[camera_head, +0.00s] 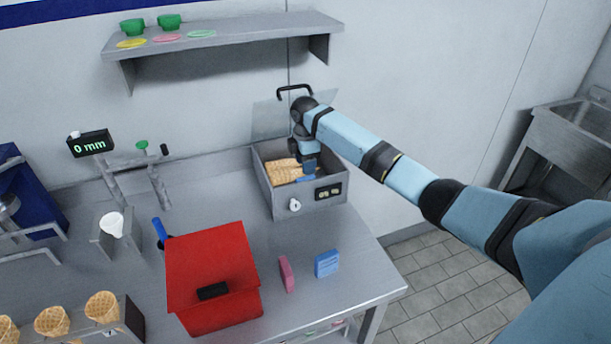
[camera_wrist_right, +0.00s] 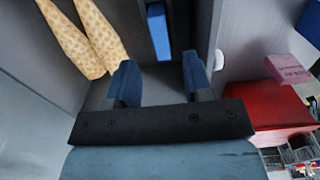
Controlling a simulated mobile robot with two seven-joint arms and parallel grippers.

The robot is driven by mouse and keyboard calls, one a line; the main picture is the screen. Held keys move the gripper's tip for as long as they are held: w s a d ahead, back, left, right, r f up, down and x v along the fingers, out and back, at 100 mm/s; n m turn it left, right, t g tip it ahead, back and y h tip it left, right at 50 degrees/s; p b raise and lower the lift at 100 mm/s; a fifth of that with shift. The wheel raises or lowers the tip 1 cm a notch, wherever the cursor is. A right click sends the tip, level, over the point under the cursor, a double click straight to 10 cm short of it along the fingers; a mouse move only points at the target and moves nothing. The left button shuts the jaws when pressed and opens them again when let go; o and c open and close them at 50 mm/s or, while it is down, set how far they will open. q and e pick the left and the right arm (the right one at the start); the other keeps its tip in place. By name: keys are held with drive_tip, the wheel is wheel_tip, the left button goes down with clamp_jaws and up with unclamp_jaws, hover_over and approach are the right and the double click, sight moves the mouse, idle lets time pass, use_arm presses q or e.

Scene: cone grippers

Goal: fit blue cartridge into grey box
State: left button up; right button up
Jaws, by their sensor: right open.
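The grey box (camera_head: 272,205) stands open at the back right of the counter, with several waffle cones (camera_head: 285,173) in it. My right gripper (camera_wrist_right: 160,78) is inside the box; its two blue fingers are apart with nothing between them. A narrow blue piece (camera_wrist_right: 158,30), which looks like the blue cartridge, is in the box just ahead of the gap between the fingers, by the wall. It is apart from both fingers; its seating cannot be told. Another blue block (camera_head: 327,263) lies on the counter, also at the wrist view's edge (camera_wrist_right: 310,22). My left gripper is not in view.
A pink block (camera_head: 287,273) is left of the counter's blue block. A red box (camera_head: 215,270) stands in front. The box's clear lid (camera_head: 268,118) is raised behind. A shelf (camera_head: 230,32) hangs above; the counter's right edge is close.

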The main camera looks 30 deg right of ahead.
sight(306, 178)
wheel_tip(306, 178, up, 6)
drive_tip(key=shift+f, duration=0.1)
idle(0.6)
